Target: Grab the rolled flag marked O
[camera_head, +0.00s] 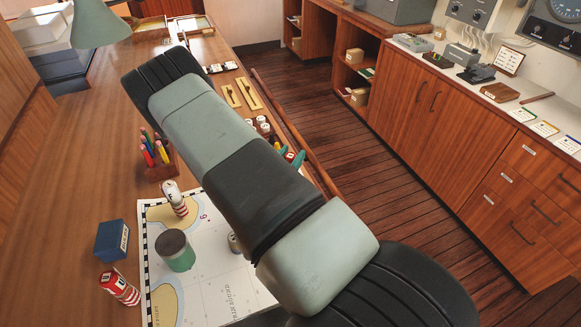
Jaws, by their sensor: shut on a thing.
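My arm crosses the middle of the view and hides most of my gripper (290,156). Only what look like its teal fingertips show past the arm's right edge, with a small red piece between them. I take this to be a rolled flag (289,157); its letter cannot be read. Several other rolled flags (263,126) show their pale round ends just above, by the desk's right edge. A red and white rolled flag (119,287) marked U lies at the lower left. Another rolled flag (175,198) stands on the chart.
The chart (215,290) covers the near desk. A lamp (100,24) hangs over the far left. Brass instruments (241,94) lie beyond my arm. The wooden floor (400,190) is clear.

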